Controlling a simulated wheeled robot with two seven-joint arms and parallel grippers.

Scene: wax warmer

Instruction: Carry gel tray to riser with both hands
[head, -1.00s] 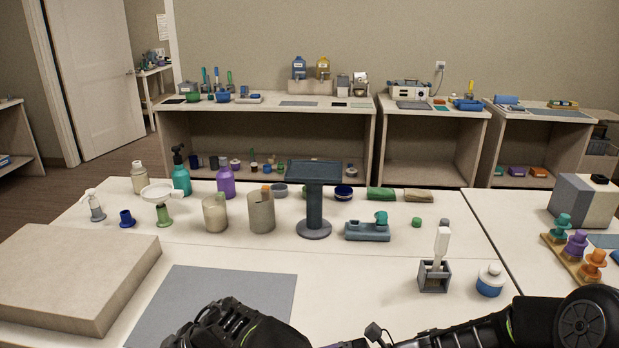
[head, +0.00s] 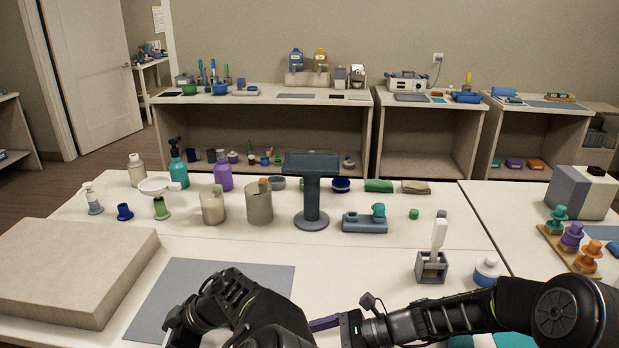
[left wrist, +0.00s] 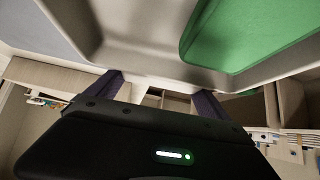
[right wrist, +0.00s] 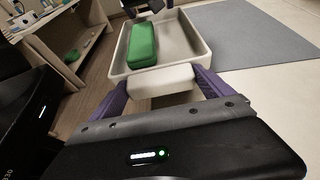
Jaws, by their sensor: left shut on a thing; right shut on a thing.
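The gel tray (right wrist: 182,38) is a pale grey, shallow, open box, seen in the right wrist view. A green block (right wrist: 143,45) lies inside along one side. My right gripper (right wrist: 162,86) is shut on the pale end handle. My left gripper (left wrist: 157,92) is shut at the tray's other end; the tray's underside or wall (left wrist: 140,35) and green show above it in the left wrist view. In the head view my arms hide most of the tray. A broad beige block (head: 75,260), possibly the riser, lies on the left of the table.
A grey mat (head: 180,290) lies flat beside the beige block. Behind stand a dark pedestal (head: 312,190), jars (head: 259,205) and pump bottles (head: 178,165). A small holder with a white tool (head: 431,267) and a blue-white jar (head: 488,270) stand near my right arm.

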